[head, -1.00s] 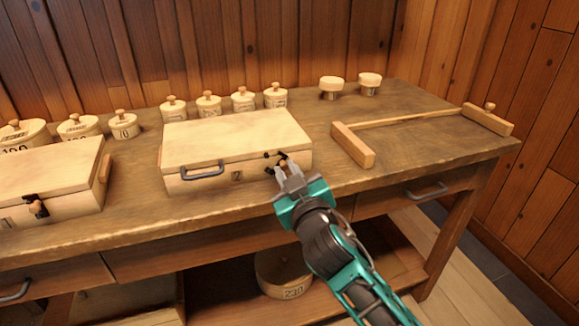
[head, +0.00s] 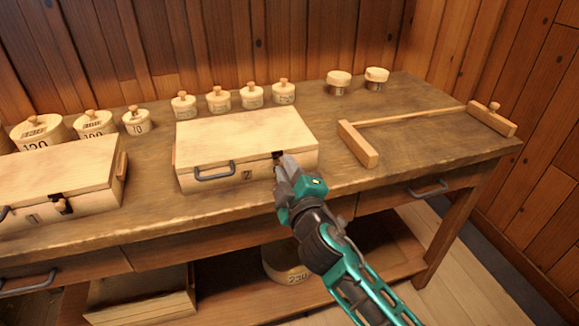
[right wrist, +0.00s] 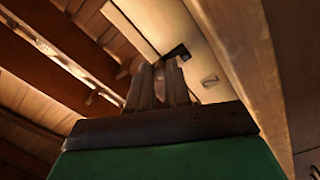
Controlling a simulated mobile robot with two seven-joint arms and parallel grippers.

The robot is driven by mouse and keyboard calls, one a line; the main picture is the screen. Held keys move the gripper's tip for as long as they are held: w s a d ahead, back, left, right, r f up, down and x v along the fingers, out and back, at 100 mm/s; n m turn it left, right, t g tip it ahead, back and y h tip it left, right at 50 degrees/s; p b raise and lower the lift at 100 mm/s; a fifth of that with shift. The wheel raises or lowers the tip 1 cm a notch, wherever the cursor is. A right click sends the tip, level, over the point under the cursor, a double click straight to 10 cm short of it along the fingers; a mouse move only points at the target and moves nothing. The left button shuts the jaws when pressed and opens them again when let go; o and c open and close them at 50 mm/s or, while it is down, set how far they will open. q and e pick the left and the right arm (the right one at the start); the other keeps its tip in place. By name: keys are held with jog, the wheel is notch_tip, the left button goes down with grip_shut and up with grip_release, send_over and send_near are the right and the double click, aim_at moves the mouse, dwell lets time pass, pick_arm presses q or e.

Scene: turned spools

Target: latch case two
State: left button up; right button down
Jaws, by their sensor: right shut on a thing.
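Case two (head: 250,140) is a pale wooden box with its lid down, a metal handle (head: 214,172) and a "2" on its front. Its dark latch (head: 278,155) is on the front, right of the number, and also shows in the right wrist view (right wrist: 178,52). My right gripper (head: 284,166) is at the latch, its fingers shut on the latch's small part, which they mostly hide. In the right wrist view the fingers (right wrist: 164,84) point at the case front just below the dark plate. I cannot tell whether the latch is fastened. My left gripper is out of view.
Case one (head: 60,185) stands at the left with its own dark latch (head: 62,205). Several knobbed round boxes (head: 221,100) line the back. A wooden bar frame (head: 358,145) lies to the right. Bare tabletop (head: 420,130) shows around it. Drawer handles project below the table edge.

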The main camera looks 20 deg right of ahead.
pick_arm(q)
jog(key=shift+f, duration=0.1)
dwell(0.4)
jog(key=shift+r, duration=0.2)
pick_arm(e)
jog(key=c, duration=1.1)
grip_release()
jog(key=shift+o, duration=0.2)
pick_arm(q)
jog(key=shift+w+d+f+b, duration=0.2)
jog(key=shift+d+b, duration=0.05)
jog(key=shift+b, duration=0.3)
pick_arm(e)
jog(key=s, duration=1.3)
jog(key=shift+d+f, duration=0.1)
